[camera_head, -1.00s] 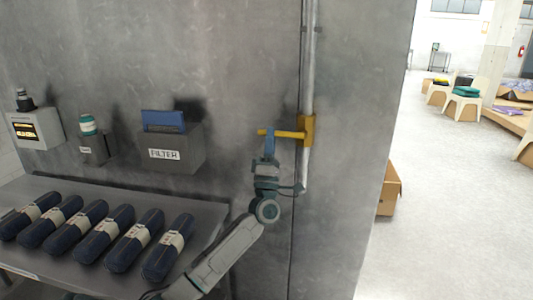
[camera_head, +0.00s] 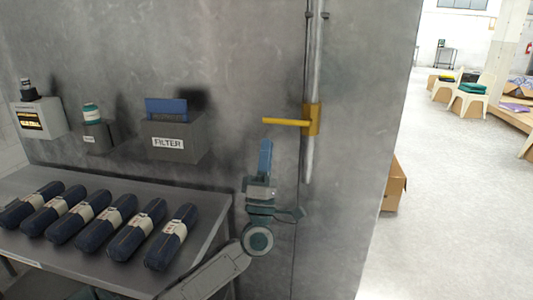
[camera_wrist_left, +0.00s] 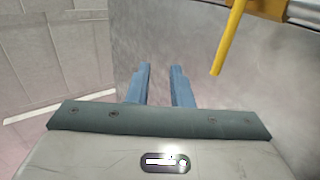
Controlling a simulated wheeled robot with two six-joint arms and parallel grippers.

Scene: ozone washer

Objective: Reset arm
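My left gripper (camera_head: 265,156) is in front of the grey metal wall, a little below the yellow handle (camera_head: 286,122) and apart from it. In the left wrist view the two blue fingers (camera_wrist_left: 158,84) stand apart with nothing between them, so it is open. The yellow handle also shows in the left wrist view (camera_wrist_left: 229,38), to the upper right of the fingers. The handle sticks out to the left from a yellow bracket (camera_head: 312,119) on a vertical pipe (camera_head: 315,60). My right gripper is not in view.
A metal table (camera_head: 125,187) at the left holds several dark rolls (camera_head: 122,226). Open floor (camera_head: 455,190) lies right.

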